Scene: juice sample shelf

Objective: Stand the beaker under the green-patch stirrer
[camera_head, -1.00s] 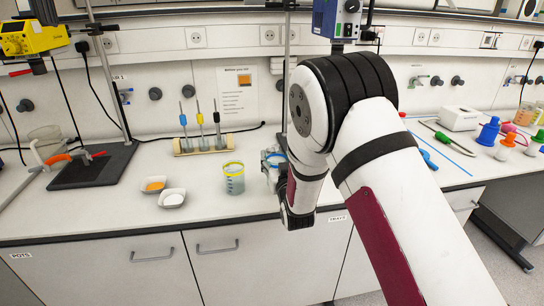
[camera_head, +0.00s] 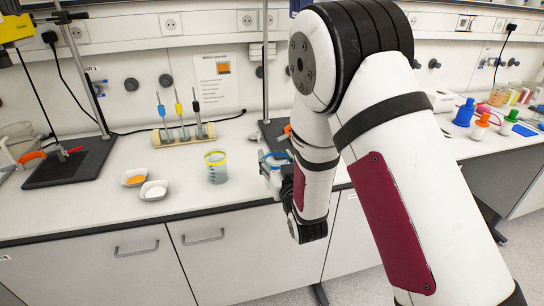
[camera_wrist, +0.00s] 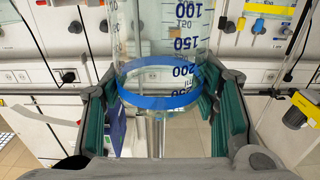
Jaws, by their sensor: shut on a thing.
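A clear beaker with a blue band and dark volume marks (camera_wrist: 160,85) fills the middle of the wrist view. My gripper (camera_wrist: 160,118) is shut on it, with green-lined fingers on both sides. In the head view, my gripper (camera_head: 278,172) is above the bench front edge, left of my forearm; the beaker is mostly hidden there. A yellow stirrer (camera_head: 14,28) hangs at the upper left over a dark stand plate (camera_head: 70,168). A blue stirrer (camera_head: 298,6) is cut off at the top edge, behind my arm. I cannot make out a green patch on either stirrer.
A yellow-banded beaker (camera_head: 216,168) stands on the bench left of my gripper. Two white dishes (camera_head: 153,190) lie further left. A rack with droppers (camera_head: 184,133) stands behind. A second dark stand plate (camera_head: 273,138) lies behind my gripper. Coloured items (camera_head: 482,122) stand far right.

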